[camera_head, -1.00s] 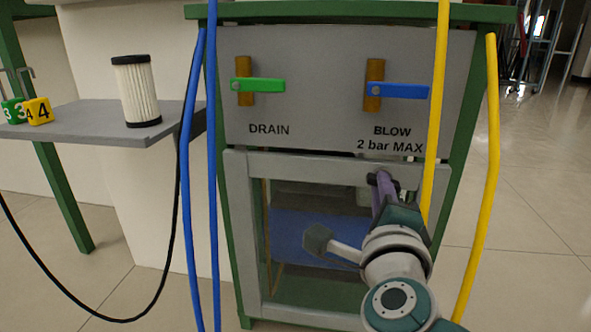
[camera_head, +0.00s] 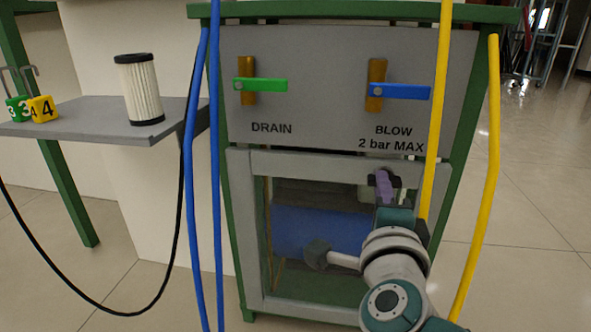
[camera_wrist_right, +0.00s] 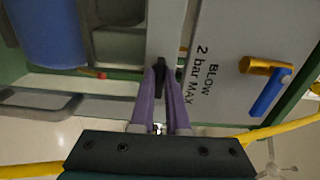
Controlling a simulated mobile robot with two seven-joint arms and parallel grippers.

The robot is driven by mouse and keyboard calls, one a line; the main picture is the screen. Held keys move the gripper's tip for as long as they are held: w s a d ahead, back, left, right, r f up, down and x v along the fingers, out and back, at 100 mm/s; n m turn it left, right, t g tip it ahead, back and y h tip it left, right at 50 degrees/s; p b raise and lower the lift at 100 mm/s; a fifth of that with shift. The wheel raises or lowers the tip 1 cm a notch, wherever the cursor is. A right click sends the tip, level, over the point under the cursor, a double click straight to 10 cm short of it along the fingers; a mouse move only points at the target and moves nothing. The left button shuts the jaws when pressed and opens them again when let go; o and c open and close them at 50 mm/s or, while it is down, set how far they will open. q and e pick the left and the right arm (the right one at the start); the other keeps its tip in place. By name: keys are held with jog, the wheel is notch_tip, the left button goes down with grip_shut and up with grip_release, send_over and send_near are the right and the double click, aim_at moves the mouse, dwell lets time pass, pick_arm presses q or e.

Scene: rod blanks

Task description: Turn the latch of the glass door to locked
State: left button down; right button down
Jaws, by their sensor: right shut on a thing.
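The glass door (camera_head: 246,230) has a grey frame around a clear pane and sits shut-looking under the grey panel. Its small black latch (camera_wrist_right: 160,74) is on the top rail, below the "BLOW 2 bar MAX" label. My right gripper (camera_head: 383,182) reaches it from below right in the head view. Its purple fingers are closed on the latch, and they show in the wrist view (camera_wrist_right: 160,88). The fingers cover much of the latch, so its exact angle is hard to tell. My left gripper is not in view.
The green drain handle (camera_head: 262,86) and blue blow handle (camera_head: 402,91) are on the panel above. A yellow hose (camera_head: 433,120) hangs close beside my right gripper; another yellow hose (camera_head: 492,150) is farther right. Blue hoses (camera_head: 214,180) hang left. A filter (camera_head: 139,90) stands on a side shelf.

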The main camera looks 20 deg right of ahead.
jog(key=c, duration=0.9)
grip_release()
jog(key=p+v, duration=0.3)
jog(key=v, duration=0.7)
